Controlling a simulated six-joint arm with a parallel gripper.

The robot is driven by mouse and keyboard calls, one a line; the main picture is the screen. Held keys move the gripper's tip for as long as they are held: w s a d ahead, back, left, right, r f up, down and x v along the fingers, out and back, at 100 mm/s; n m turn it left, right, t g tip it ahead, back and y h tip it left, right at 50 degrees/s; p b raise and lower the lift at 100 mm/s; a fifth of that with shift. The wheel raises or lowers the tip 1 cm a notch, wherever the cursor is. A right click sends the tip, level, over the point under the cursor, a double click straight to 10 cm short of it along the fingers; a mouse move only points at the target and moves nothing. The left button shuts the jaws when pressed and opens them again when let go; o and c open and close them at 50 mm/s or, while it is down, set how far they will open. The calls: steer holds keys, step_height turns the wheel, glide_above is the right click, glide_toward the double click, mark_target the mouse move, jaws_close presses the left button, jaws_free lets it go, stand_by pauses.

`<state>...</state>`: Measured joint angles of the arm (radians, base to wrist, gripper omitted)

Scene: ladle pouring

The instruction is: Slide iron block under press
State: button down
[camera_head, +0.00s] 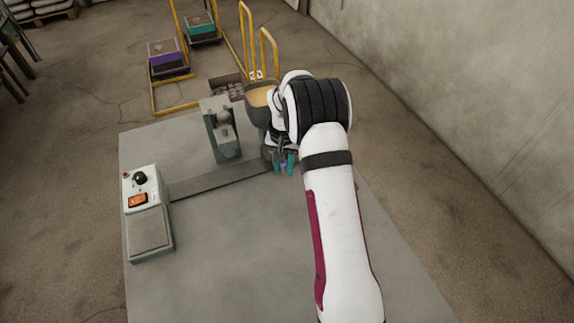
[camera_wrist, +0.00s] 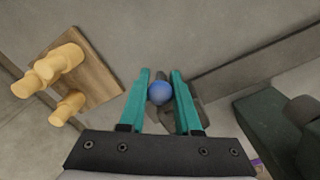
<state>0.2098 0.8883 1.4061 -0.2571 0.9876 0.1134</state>
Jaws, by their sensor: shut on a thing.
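My gripper (camera_head: 284,170) is low over the right end of a dark strip on the table. Its teal fingers are shut on a blue ball-shaped knob (camera_wrist: 159,92), which shows between the fingertips in the wrist view. A dark grey piece (camera_wrist: 196,112) lies beneath and beside the fingers. It may be the iron block, but the fingers hide much of it, and I cannot tell whether the knob belongs to it. The press (camera_head: 220,132), a grey-green upright frame with a rounded part in it, stands left of my gripper, behind the strip.
The dark strip (camera_head: 215,181) runs left to a control box (camera_head: 140,188) with a black knob and an orange display. A wooden board with pegs (camera_wrist: 88,72) shows in the wrist view. The table's front (camera_head: 230,260) is clear.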

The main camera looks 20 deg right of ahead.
steer(key=a, duration=0.8)
steer(key=c, duration=0.6)
jaws_free()
steer(key=shift+r, duration=0.35)
steer(key=s+d+r, duration=0.2)
steer(key=d+r, duration=0.1)
steer(key=s+d+r, duration=0.2)
steer(key=d+r, duration=0.1)
steer(key=r, duration=0.1)
steer(key=s+d+r, duration=0.2)
steer(key=d+r, duration=0.1)
steer(key=shift+s+d+r, duration=0.2)
steer(key=shift+d, duration=0.2)
